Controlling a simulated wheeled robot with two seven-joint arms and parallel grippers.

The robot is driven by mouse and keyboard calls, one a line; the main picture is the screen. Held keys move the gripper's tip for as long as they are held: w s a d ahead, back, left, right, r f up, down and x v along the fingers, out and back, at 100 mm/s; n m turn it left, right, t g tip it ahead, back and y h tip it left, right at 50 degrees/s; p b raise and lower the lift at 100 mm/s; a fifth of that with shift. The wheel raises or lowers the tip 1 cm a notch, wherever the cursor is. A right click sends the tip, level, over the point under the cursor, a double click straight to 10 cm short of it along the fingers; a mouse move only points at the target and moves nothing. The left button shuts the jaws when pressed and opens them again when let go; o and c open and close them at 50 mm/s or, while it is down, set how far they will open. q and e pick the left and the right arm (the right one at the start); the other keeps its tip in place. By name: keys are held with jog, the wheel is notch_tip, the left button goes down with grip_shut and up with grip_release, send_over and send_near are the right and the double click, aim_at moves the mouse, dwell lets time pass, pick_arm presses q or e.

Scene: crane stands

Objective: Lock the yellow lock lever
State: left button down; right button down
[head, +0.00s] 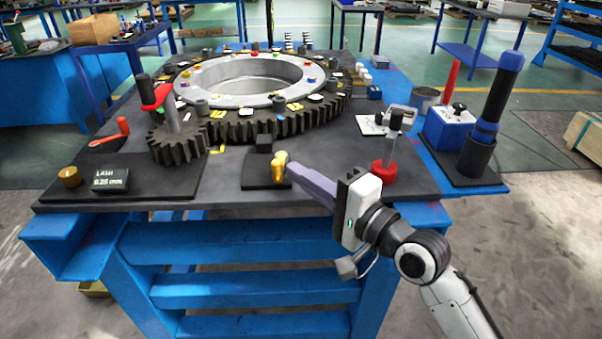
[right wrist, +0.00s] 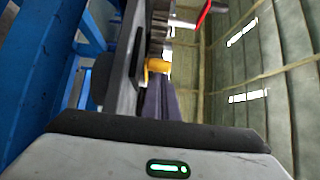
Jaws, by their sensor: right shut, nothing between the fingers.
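The yellow lock lever (head: 280,167) stands on a small dark plate (head: 256,172) at the front edge of the table, beside a small black block. My right gripper (head: 290,172) is at the lever, its purple-grey fingers shut and their tips against or just beside it; I cannot tell whether they touch. In the right wrist view the lever (right wrist: 157,66) shows just beyond the tips of the closed fingers (right wrist: 160,85). My left gripper is in neither view.
A large toothed ring (head: 250,85) and a small pinion (head: 176,147) with a red-handled post stand behind. A red-based post (head: 384,172) stands near my right gripper. A blue-black cylinder (head: 490,110) is at the right. The label block (head: 110,181) lies front left.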

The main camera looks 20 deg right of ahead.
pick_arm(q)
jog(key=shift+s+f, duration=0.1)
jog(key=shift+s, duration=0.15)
pick_arm(e)
jog(key=shift+a, duration=0.1)
